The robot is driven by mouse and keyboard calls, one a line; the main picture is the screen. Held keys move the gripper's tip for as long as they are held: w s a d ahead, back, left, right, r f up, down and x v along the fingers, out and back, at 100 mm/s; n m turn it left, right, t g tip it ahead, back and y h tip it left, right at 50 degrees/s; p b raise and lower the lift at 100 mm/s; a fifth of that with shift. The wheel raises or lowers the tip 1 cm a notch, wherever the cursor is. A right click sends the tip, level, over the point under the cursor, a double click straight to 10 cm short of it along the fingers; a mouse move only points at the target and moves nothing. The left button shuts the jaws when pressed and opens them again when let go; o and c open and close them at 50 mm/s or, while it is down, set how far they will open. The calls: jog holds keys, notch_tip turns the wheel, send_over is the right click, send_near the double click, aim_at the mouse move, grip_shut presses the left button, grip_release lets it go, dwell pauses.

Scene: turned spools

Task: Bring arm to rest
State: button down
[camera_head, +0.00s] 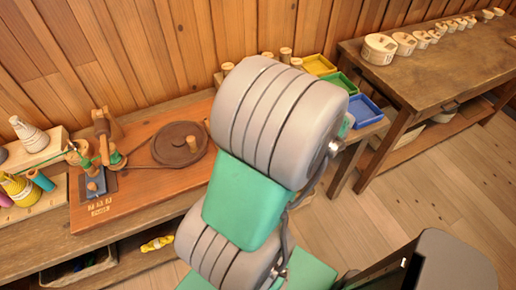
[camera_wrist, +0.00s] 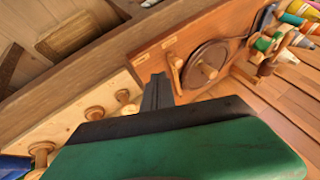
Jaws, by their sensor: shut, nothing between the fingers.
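My arm fills the middle of the head view, folded in grey and green links over the front of the bench; my gripper is hidden there. In the wrist view my gripper (camera_wrist: 157,92) shows as dark fingers closed together beyond its green body, with nothing between them. The fingertips overlap the near edge of the wooden winder board in that picture; I cannot tell the gap between them. The winder board (camera_head: 135,190) carries a dark wheel (camera_head: 180,144), which also shows in the wrist view (camera_wrist: 205,66).
A pale strip with wooden pegs (camera_wrist: 92,112) lies left of the fingers. Spools and cones (camera_head: 30,135) stand at the bench's left. Coloured bins (camera_head: 364,108) sit behind my arm. A second table (camera_head: 430,75) bears several pale round boxes. The floor (camera_head: 430,185) is open at right.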

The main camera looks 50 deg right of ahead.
jog(key=shift+s+r, duration=0.35)
jog(key=shift+r, duration=0.2)
jog(key=shift+a, duration=0.1)
jog(key=w+a+r+n+g, duration=0.1)
jog(key=w+a+r+n, duration=0.1)
jog(key=a, duration=0.7)
jog(key=w+a+r+n+g, duration=0.1)
jog(key=w+a+r+n, duration=0.2)
jog(key=a, duration=0.6)
jog(key=w+a+r+n+g, duration=0.1)
jog(key=w+a+r+n, duration=0.1)
jog(key=w+a+r, duration=0.3)
jog(key=a+r, duration=0.1)
jog(key=a, duration=0.3)
jog(key=shift+w+a+r+n+h, duration=0.15)
jog(key=shift+a+r+n+h, duration=0.15)
jog(key=shift+a+h, duration=0.1)
jog(key=c, duration=2.1)
grip_release()
jog(key=shift+c, duration=0.2)
